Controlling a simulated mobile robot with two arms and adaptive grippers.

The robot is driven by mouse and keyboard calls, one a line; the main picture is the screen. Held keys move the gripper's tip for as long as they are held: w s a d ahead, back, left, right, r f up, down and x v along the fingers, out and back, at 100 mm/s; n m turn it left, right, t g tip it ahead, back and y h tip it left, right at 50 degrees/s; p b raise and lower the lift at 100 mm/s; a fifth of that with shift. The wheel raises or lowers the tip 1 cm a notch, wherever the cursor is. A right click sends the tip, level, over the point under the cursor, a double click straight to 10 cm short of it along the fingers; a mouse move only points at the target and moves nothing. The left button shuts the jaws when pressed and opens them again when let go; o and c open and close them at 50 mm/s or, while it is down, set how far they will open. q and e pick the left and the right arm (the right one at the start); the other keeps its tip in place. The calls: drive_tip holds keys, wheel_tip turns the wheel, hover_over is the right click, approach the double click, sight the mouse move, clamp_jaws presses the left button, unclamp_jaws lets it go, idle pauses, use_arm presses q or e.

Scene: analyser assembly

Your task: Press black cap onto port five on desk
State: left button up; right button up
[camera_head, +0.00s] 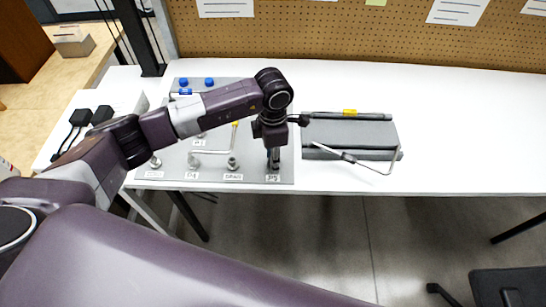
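A grey panel (215,181) lies on the white desk with several metal ports and labels on it. The port labelled P5 (273,165) is at the panel's front right corner. My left gripper (273,152) points down right over this port, its fingertips at or just above it. The fingers are small and dark, so I cannot tell whether they are open or shut. I cannot pick out the black cap with certainty; dark parts at the fingertips and port blend together. My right gripper is not in view.
Black adapters (80,117) with cables lie at left. The desk's right half (470,140) is clear.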

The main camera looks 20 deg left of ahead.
use_arm(q)
drive_tip(key=shift+o, duration=1.2)
drive_tip(key=shift+w, duration=0.1)
wheel_tip(320, 180, up, 12)
